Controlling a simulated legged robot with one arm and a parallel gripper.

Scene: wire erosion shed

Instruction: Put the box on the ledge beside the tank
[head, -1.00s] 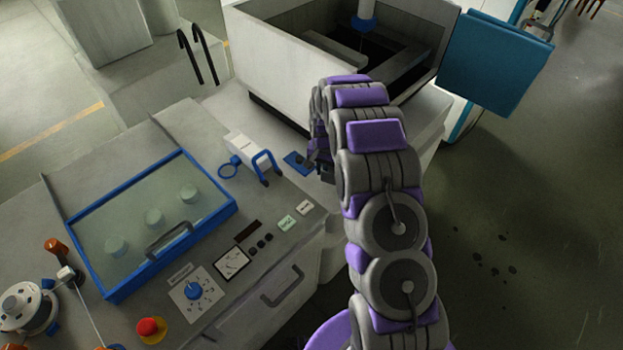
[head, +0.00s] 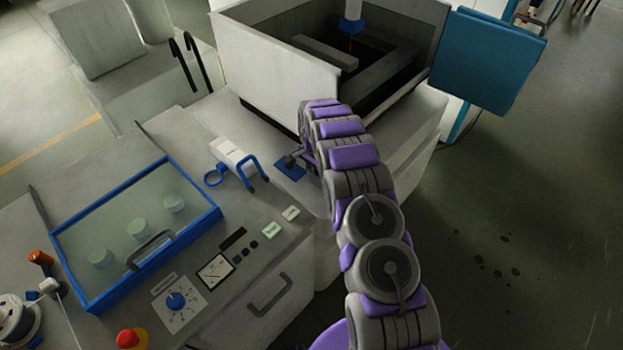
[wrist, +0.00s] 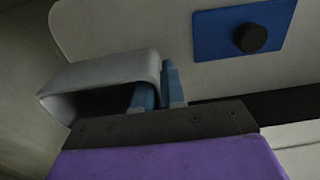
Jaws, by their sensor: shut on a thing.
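In the wrist view, a pale grey hollow box (wrist: 100,70) with rounded edges is held at its right wall. My gripper (wrist: 158,86) is shut on that wall, with one blue finger in front of the dark hollow and the other just outside it. In the head view, my arm hides the box and most of the gripper. The arm's end is low over the pale ledge (head: 228,112) along the tank's near side. The tank (head: 275,80) is a pale open-topped basin with a dark inside.
A blue plate (head: 283,173) with a dark knob lies on the ledge, also in the wrist view (wrist: 215,34). A white block with blue handle (head: 229,151), a blue-framed lid (head: 212,214) and a red button (head: 127,338) occupy the bench. A teal panel (head: 488,60) stands right.

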